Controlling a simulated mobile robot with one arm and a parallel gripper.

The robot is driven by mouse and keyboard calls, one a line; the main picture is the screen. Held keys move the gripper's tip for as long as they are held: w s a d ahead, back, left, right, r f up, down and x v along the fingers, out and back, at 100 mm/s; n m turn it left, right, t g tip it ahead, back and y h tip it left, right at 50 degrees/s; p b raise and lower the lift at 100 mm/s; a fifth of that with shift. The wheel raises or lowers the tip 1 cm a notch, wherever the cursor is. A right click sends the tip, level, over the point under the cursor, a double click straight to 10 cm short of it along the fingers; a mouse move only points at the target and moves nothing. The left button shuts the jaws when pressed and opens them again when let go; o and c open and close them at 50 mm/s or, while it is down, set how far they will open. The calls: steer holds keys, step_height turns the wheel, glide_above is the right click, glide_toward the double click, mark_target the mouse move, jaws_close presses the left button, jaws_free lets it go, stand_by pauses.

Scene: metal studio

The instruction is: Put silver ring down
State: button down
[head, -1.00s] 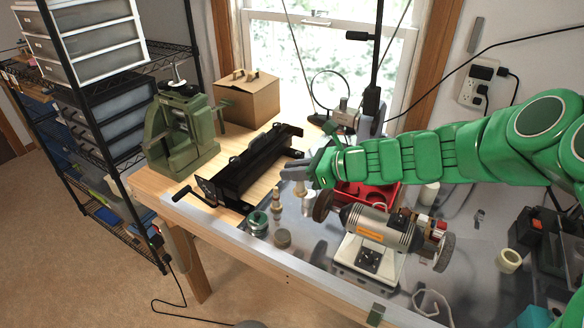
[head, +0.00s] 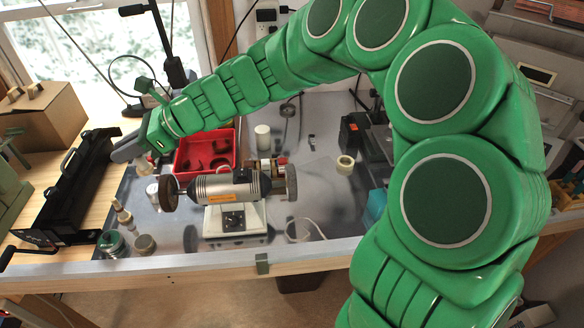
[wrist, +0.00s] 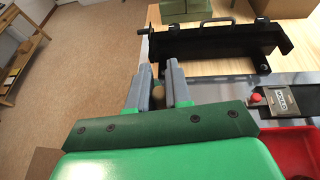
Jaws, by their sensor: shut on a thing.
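My gripper (head: 130,148) is at the left of the red tray (head: 206,152), above the bench and by the right end of the black bar-shaped machine (head: 66,187). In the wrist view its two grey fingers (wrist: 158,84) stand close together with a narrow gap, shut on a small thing. The silver ring itself cannot be made out; the fingers hide it. A small tan, round-topped thing shows low between the fingers in the wrist view; I cannot tell whether they touch it. A pale object shows just below the fingers in the head view.
A bench grinder (head: 229,197) stands right of the gripper. A tapered stick (head: 123,213), a green-rimmed jar (head: 111,243) and a small round tin (head: 145,244) stand near the front edge. Grey bench surface is free right of the grinder (head: 325,190).

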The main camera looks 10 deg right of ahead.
steer(key=w+d+m+t, duration=0.2)
steer(key=w+d, duration=0.1)
steer(key=d, duration=0.6)
steer(key=w+d+m+t, duration=0.2)
steer(key=d, duration=0.8)
steer(key=s+d+m+t+h, duration=0.3)
steer(key=d+m+t, duration=0.2)
steer(key=d, duration=1.7)
steer(key=shift+w+a+f, duration=0.15)
steer(key=shift+w+f, duration=2.15)
steer(key=shift+f, duration=0.2)
steer(key=shift+w+a+f, duration=0.15)
steer(key=shift+w+f, duration=2.1)
steer(key=shift+f, duration=0.2)
steer(key=shift+w+a+f, duration=0.15)
steer(key=shift+w+f, duration=2.15)
steer(key=shift+f, duration=0.2)
steer(key=shift+w+f, duration=0.1)
steer(key=shift+f, duration=1.45)
steer(key=shift+f, duration=0.1)
